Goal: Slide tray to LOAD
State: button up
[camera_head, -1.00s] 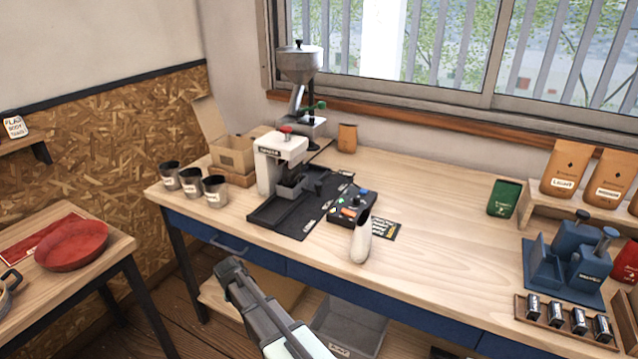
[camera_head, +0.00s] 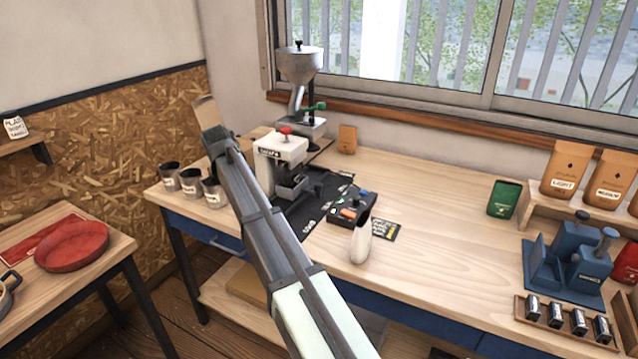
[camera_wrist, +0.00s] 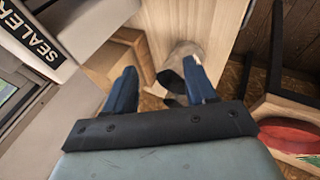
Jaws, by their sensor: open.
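The white sealer (camera_head: 281,152) with a red knob stands at the table's left part. A dark grey tray-like part (camera_head: 293,188) sits low at its front, partly hidden by my arm. A black mat (camera_head: 325,188) with white labels lies around it; I cannot read which is LOAD. My gripper (camera_wrist: 156,70) is open and empty in the wrist view, with two blue fingers apart. The SEALER label (camera_wrist: 30,32) is at its upper left. My arm crosses in front of the sealer in the head view, where the fingertips do not show. No tray is clear in the wrist view.
Metal cups (camera_head: 190,180) stand left of the sealer; a cup (camera_wrist: 184,62) shows between my fingers. A cardboard box (camera_head: 206,113) and a grinder (camera_head: 300,68) are behind. A control box (camera_head: 350,207) and white scoop-like thing (camera_head: 361,243) stand right. The table's middle right is clear.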

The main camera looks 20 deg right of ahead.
jog(key=s+d+f+m+g+y, duration=0.15)
jog(key=d+m, duration=0.25)
jog(key=d, duration=0.4)
jog(key=s+d+m+g, duration=0.15)
jog(key=d+m, duration=0.25)
jog(key=d, duration=0.5)
jog(key=m, duration=0.2)
send_near(318, 184)
jog(key=shift+t, duration=0.3)
jog(key=x, duration=0.8)
jog(key=shift+s+f, duration=0.1)
jog(key=shift+f, duration=0.35)
jog(key=shift+c, duration=0.3)
grip_shut()
